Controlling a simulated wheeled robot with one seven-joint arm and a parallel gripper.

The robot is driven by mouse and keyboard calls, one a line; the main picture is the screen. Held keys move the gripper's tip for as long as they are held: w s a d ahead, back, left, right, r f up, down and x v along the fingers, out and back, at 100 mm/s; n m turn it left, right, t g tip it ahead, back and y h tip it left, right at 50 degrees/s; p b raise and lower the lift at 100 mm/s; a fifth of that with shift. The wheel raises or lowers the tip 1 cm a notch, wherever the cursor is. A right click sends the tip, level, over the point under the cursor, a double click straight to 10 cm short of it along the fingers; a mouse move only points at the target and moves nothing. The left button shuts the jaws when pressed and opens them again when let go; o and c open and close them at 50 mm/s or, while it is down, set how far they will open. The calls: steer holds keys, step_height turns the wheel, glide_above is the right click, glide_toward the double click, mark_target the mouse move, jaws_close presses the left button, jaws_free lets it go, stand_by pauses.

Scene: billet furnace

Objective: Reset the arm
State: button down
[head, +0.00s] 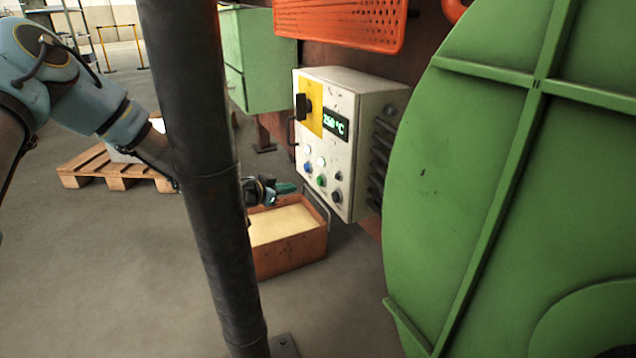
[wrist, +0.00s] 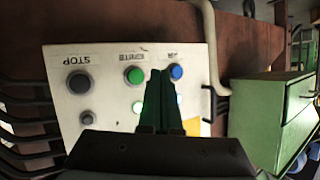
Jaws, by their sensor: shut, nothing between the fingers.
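My arm comes in from the left in the head view and passes behind a dark post. My gripper (head: 285,188) shows to the right of the post, in front of the lower part of a pale control box (head: 366,88) and above an orange-red bin. Its green fingers are shut with nothing between them. In the wrist view my gripper (wrist: 163,75) points at the button panel (wrist: 108,58), its fingertips between a green button (wrist: 134,75) and a blue button (wrist: 176,72). I cannot tell whether they touch the panel. The fingers hide part of it.
The dark post (head: 205,185) stands close in front of my arm. A large green round housing (head: 480,180) fills the right. The orange-red bin (head: 290,262) holds pale material. A green cabinet (head: 262,60) and a wooden pallet (head: 95,168) stand behind. Floor at lower left is clear.

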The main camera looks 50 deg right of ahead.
stand_by(0.4)
steer(key=w+a+r+n+t+y, duration=0.1)
steer(key=w+a+n+y, duration=0.15)
steer(key=a, duration=0.75)
steer(key=w+a+r+n+y, duration=0.1)
steer(key=w+a+n+y, duration=0.2)
steer(key=a, duration=0.8)
steer(key=w+a+r+n+t+y, duration=0.1)
steer(key=w+a+y, duration=0.25)
steer(key=a, duration=0.65)
steer(key=s+a+r+n+g+y, duration=0.15)
steer(key=s+a+n, duration=0.25)
steer(key=a, duration=0.5)
steer(key=s+a+r+n+y, duration=0.1)
steer(key=s+a+r+n, duration=0.25)
steer(key=a, duration=0.45)
steer(key=s+a+r+n+g+y, duration=0.1)
steer(key=s+a+r+n+y, duration=0.2)
steer(key=a, duration=0.6)
step_height(320, 180, up, 32)
steer(key=s+h+p, duration=0.1)
steer(key=p, duration=3.1)
steer(key=shift+s+f, duration=0.2)
steer(key=shift+h, duration=0.25)
